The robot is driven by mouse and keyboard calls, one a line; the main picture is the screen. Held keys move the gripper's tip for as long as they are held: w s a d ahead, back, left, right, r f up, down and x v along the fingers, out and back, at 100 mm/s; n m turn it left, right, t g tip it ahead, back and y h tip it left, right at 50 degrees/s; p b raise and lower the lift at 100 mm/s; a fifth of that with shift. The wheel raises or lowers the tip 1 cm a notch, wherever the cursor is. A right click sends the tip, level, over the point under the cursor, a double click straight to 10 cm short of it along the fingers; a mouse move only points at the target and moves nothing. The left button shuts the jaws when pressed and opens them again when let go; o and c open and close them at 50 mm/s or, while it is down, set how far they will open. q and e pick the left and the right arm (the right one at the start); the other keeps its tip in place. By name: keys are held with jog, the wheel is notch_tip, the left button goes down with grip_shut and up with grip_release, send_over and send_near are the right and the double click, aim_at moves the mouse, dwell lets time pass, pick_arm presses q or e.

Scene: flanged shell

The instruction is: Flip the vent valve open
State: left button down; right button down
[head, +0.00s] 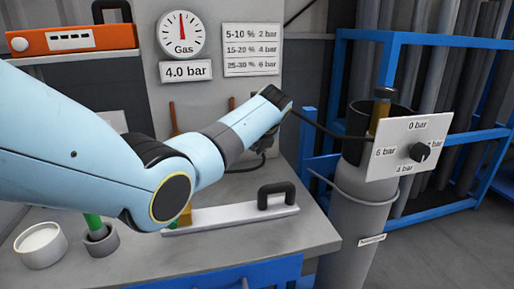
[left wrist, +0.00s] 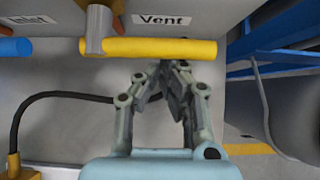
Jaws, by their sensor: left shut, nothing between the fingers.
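The vent valve has a yellow bar handle (left wrist: 160,48) on a grey stem (left wrist: 97,27), below the "Vent" label (left wrist: 163,20) in the left wrist view. The handle lies level across the picture. My left gripper (left wrist: 162,78) is shut and empty. Its fingertips are close below the handle in the picture; I cannot tell whether they touch it. In the head view my left arm reaches across the bench towards the panel, and its fingers cannot be made out. The vent valve is not clearly seen there. My right gripper is in neither view.
A blue handle (left wrist: 14,47) is left of the vent valve. A dark hose (left wrist: 60,95) curves below. The gas gauge (head: 181,34) reads near the top. A grey cylinder (head: 352,225) with a pressure dial plate (head: 399,140) stands right, before blue racks (head: 460,40).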

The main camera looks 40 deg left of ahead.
pick_arm(q)
jog(key=shift+r+p, duration=0.25)
jog(key=shift+p, duration=0.35)
jog(key=s+a+r+n+t+h+b, duration=0.2)
jog(key=r+n+t+h+b, duration=0.4)
jog(key=t+b, duration=0.3)
jog(key=shift+s+a+r+n+t, duration=0.35)
jog(key=shift+s+n+t, duration=0.3)
jog(key=shift+t, duration=0.85)
jog(key=shift+w, duration=0.1)
